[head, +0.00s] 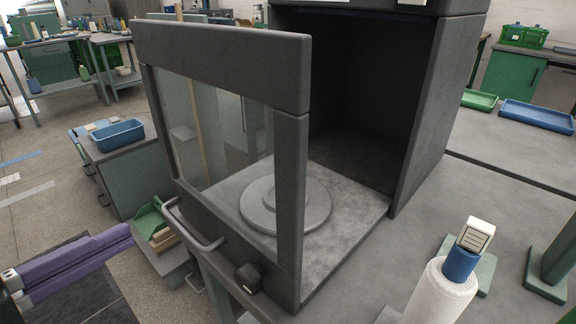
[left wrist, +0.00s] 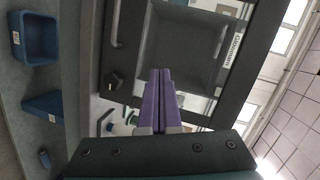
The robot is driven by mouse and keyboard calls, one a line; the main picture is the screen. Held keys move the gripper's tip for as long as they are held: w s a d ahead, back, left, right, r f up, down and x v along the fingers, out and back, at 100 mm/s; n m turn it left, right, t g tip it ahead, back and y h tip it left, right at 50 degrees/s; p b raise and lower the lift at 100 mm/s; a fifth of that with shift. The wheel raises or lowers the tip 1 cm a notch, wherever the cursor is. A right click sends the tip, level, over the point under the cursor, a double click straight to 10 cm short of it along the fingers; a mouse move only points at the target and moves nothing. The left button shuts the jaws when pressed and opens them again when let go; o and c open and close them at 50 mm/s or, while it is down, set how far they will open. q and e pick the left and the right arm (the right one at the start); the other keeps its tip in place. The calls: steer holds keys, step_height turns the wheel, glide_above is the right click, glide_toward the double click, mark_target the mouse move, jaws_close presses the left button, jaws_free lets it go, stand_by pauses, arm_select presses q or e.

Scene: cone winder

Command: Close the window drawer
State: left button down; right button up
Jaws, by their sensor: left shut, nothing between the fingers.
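The window drawer (head: 285,190) has a dark grey frame with a glass pane. It stands pulled out in front of the dark cabinet (head: 425,110), whose inside shows open behind it. A grey tray floor with a round disc (head: 285,205) lies behind the pane. A bar handle (head: 192,225) sits low on the drawer front. My left gripper (head: 131,236), with purple fingers, is shut and empty, left of the handle and apart from it. In the left wrist view the shut fingers (left wrist: 160,72) point at the drawer front (left wrist: 180,105), with the handle (left wrist: 116,22) to their left. My right gripper is out of view.
A dark knob (head: 248,277) juts from the drawer front below the handle. A white yarn cone (head: 440,298) stands on the table at the lower right. A blue bin (head: 118,135) sits on a cabinet at left.

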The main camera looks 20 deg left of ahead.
arm_select(q)
steer(key=s+m+t+h+b, duration=0.1)
steer(key=s+m+h, duration=0.1)
steer(key=m+h, duration=0.15)
steer(key=m, duration=0.2)
glide_toward(231, 182)
steer(key=shift+h, duration=0.25)
steer(key=x, duration=0.6)
steer(key=shift+w+f, duration=0.1)
steer(key=shift+w, duration=0.4)
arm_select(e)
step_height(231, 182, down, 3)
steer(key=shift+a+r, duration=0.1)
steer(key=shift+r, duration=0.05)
arm_select(q)
steer(key=shift+b, duration=0.3)
